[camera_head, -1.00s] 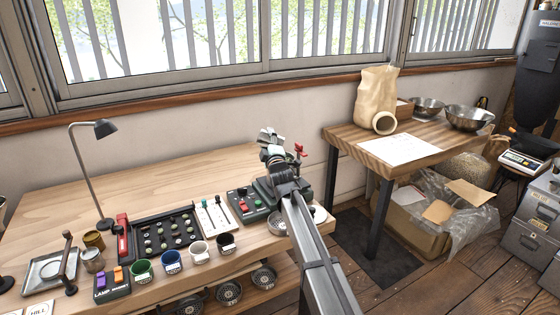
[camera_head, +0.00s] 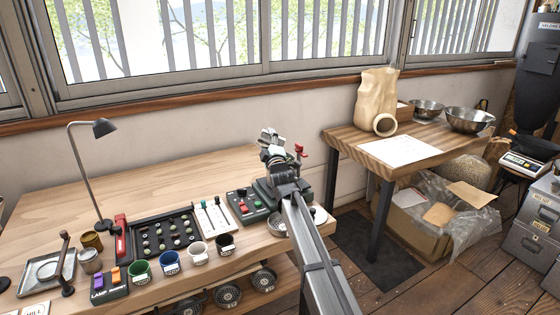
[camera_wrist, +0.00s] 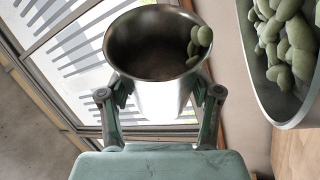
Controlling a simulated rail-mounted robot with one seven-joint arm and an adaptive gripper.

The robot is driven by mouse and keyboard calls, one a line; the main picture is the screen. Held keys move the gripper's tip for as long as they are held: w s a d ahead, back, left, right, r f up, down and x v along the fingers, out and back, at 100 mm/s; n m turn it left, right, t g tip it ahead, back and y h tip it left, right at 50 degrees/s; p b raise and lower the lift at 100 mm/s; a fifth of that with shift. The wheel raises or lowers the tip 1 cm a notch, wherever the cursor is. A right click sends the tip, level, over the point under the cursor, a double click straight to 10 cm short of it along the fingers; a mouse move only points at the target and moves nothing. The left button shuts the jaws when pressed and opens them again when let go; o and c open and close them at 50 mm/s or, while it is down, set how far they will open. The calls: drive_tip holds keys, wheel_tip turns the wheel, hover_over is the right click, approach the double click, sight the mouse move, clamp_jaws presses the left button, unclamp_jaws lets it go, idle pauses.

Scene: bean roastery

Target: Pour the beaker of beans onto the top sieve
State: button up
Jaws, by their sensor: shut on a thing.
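My gripper (camera_wrist: 160,105) is shut on a metal beaker (camera_wrist: 165,100), held between its two fingers in the wrist view. The beaker's mouth shows, its inside looks nearly empty, and a few green beans (camera_wrist: 200,38) sit at its right rim. A round metal-rimmed sieve (camera_wrist: 262,95) is at the right edge of the wrist view, beside the beaker's mouth, and holds many green beans (camera_wrist: 290,40). In the head view my gripper (camera_head: 268,142) is at the right end of the bench; my arm hides most of the sieve there.
A red-handled device (camera_head: 300,151) stands just right of my gripper. A control box (camera_head: 245,204), a black bean tray (camera_head: 165,233) and several cups (camera_head: 198,252) are to the left on the bench (camera_head: 120,187). The rear of the bench is clear. A side table (camera_head: 345,138) stands to the right.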

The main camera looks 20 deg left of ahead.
drive_tip(key=r+n+p, duration=0.1)
drive_tip(key=p, duration=0.3)
drive_tip(key=shift+a+r+g+p, duration=0.15)
drive_tip(key=shift+r+g+p, duration=0.05)
drive_tip(key=shift+g+p, duration=0.1)
drive_tip(key=p, duration=0.2)
drive_tip(key=n+p, duration=0.1)
drive_tip(key=p, duration=0.1)
drive_tip(key=shift+s+a+r, duration=0.15)
drive_tip(key=shift+a+r, duration=0.05)
drive_tip(key=shift+r, duration=0.05)
drive_tip(key=shift+f+n+g+p, duration=0.2)
drive_tip(key=shift+n+g+p, duration=0.15)
drive_tip(key=shift+p, duration=0.25)
drive_tip(key=shift+a+f, duration=0.1)
drive_tip(key=shift+f, duration=0.35)
drive_tip(key=shift+n, duration=0.25)
drive_tip(key=shift+s+a+r+n+y+p, duration=0.15)
drive_tip(key=shift+n+y+p, duration=0.2)
drive_tip(key=shift+p, duration=0.9)
